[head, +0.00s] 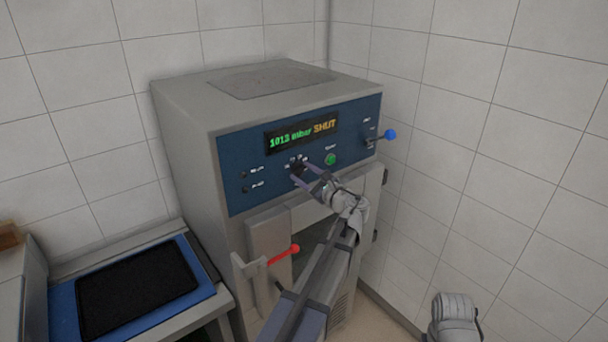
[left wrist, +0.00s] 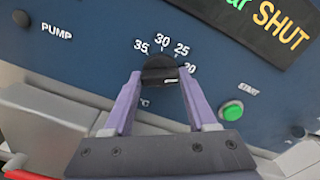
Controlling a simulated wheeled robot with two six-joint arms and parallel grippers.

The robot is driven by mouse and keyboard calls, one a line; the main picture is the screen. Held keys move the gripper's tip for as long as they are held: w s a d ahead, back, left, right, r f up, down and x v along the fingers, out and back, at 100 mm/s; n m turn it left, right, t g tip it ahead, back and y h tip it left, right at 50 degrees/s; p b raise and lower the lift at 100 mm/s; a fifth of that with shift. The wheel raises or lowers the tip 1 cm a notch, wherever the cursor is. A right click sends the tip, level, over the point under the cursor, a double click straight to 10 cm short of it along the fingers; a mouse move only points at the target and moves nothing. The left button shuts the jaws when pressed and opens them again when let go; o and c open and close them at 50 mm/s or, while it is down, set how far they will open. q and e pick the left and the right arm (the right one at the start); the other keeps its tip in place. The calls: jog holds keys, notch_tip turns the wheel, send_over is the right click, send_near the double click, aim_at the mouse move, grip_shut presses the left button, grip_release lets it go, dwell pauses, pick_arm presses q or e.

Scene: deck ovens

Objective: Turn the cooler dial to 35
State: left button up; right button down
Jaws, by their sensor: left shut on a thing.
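The cooler dial is a black round knob (left wrist: 158,66) on the blue front panel of a grey cabinet. It also shows small in the head view (head: 297,169). The numbers 35, 30, 25 and 20 run around its top from left to right in the left wrist view. A white mark on the knob lies at its right side, close to the 20. My left gripper (head: 307,178) is shut on the dial, with one purple finger on each side of it in the left wrist view (left wrist: 160,80). My right gripper's fingers are not in view; only part of my right arm shows at the lower right.
A lit display (head: 302,132) reads 1013 mbar SHUT. A green START button (left wrist: 232,111) sits right of the dial. A blue-knobbed lever (head: 388,134) and a red-knobbed door handle (head: 293,249) stick out. A black tray (head: 138,285) lies on the left counter.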

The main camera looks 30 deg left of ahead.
pick_arm(q)
jog(key=c, duration=0.4)
jog(key=n, duration=0.5)
jog(key=shift+n, duration=0.4)
jog(key=n, duration=1.1)
jog(key=shift+n, duration=0.3)
jog(key=n, duration=0.6)
jog(key=shift+s+f, duration=0.1)
jog(key=shift+n, duration=0.4)
jog(key=o, duration=1.4)
jog(key=shift+c, duration=0.2)
